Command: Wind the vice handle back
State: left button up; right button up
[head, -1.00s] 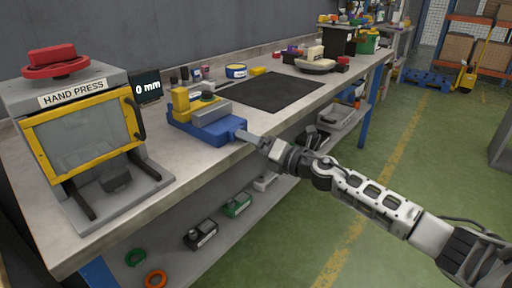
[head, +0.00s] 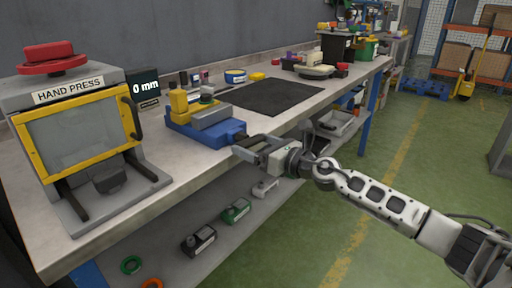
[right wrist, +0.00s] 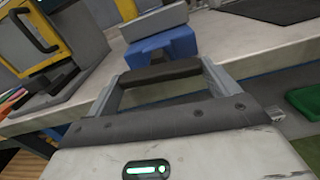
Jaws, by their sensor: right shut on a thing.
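The vice (head: 207,135) sits at the bench's front edge, with a blue body, a yellow block and a grey jaw piece. Its blue end also shows at the top of the right wrist view (right wrist: 163,45). My right gripper (head: 250,146) is just in front of the vice, off the bench edge. In the right wrist view, a dark bar, the vice handle (right wrist: 160,73), lies crosswise between the two fingers, and the gripper is shut on it. The join between handle and vice is hard to make out. My left gripper is not in view.
The hand press (head: 80,135) stands left of the vice, beside a display (head: 145,87) reading 0 mm. A dark mat (head: 275,97) lies to the right. Several small items sit on the shelf below, including a green box (head: 236,210). The floor in front is clear.

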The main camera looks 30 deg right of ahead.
jog(key=shift+f, duration=0.1)
dwell(0.4)
jog(key=o, duration=0.8)
jog(key=shift+c, duration=0.2)
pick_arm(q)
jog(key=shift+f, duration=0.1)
pick_arm(e)
jog(key=shift+s, duration=0.1)
pick_arm(q)
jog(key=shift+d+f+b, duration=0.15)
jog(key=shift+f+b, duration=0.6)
jog(key=shift+b, duration=1.15)
pick_arm(e)
jog(key=v, duration=1.5)
jog(key=shift+s, duration=0.4)
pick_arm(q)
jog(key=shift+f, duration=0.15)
pick_arm(e)
jog(key=shift+d, duration=0.15)
